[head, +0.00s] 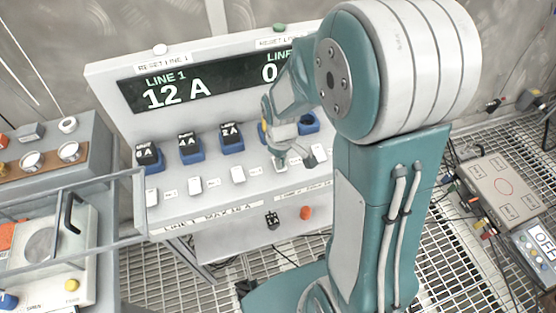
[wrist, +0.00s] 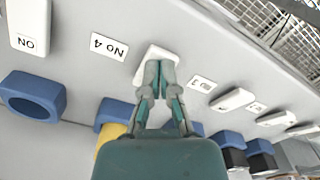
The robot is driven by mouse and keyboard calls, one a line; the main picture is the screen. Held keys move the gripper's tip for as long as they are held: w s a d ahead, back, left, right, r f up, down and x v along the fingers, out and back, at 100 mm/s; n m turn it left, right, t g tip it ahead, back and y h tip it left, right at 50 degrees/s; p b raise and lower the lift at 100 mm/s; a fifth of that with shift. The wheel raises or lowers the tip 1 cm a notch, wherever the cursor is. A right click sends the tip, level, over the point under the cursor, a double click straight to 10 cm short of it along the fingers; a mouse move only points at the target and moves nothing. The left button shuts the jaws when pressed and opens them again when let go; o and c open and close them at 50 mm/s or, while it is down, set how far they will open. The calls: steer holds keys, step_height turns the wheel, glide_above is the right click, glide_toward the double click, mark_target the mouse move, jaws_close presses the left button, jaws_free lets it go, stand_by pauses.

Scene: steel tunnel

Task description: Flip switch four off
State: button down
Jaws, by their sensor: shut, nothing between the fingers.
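The white rocker switch (wrist: 157,58) beside the label "No 4" (wrist: 108,46) is under my fingertips in the wrist view. The same switch (head: 280,168) shows in the head view, partly hidden by my gripper. My gripper (head: 281,157) points down at it; in the wrist view my gripper (wrist: 160,66) is shut and empty, with its tips at or against the switch. I cannot tell how hard they touch, and they hide part of the rocker. Another rocker (wrist: 28,25) reads "ON". The display (head: 185,85) shows "LINE 1 12 A"; its right part is hidden by my arm.
The socket on the right (head: 308,123) looks empty. A loose black block (head: 272,220) and an orange knob (head: 305,212) are below.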

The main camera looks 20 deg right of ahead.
steer(key=shift+r, duration=3.45)
steer(key=shift+s+r, duration=0.15)
steer(key=shift+r, duration=0.2)
steer(key=s+r+m+t, duration=0.5)
steer(key=s+r+m, duration=0.1)
steer(key=s+r, duration=0.7)
steer(key=shift+s+r+t, duration=0.15)
steer(key=shift+s+t, duration=0.15)
steer(key=shift+s, duration=0.15)
